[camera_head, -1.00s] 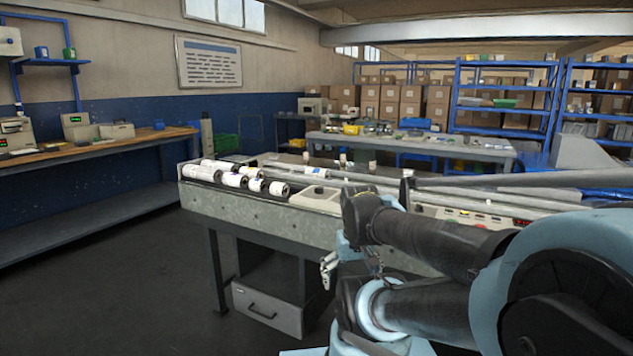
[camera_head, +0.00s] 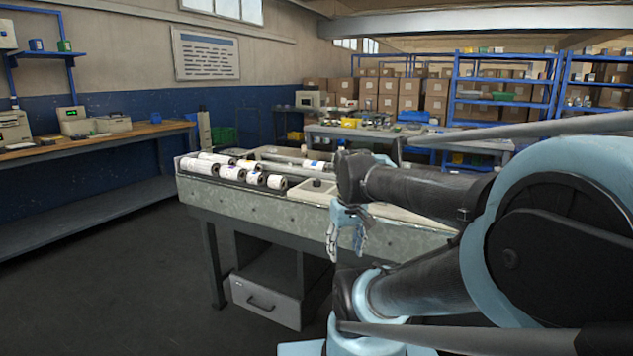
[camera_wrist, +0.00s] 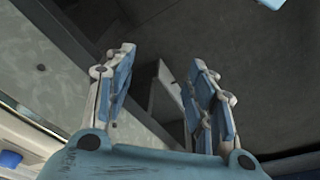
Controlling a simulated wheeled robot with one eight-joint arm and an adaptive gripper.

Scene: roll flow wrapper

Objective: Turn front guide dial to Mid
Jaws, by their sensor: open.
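The wrapper bench (camera_head: 225,195) stands in the middle of the head view. A small dark knob (camera_head: 317,183) sits on a pale block on its top; I cannot tell whether it is the front guide dial, and no setting marks are legible. My gripper (camera_head: 345,248) is open and empty, pointing down in front of the bench's front face, below the top edge. The wrist view shows its two spread fingers (camera_wrist: 163,62) with nothing between them. A blue piece (camera_wrist: 10,158) on a white part shows at that view's lower left. My arm hides the bench's right part.
Several white rolls (camera_head: 228,172) lie on the bench's left end. A grey drawer unit (camera_head: 265,300) hangs under the bench, below and left of my gripper. A wooden workbench (camera_head: 90,140) runs along the left wall. Floor (camera_head: 110,290) between them is clear.

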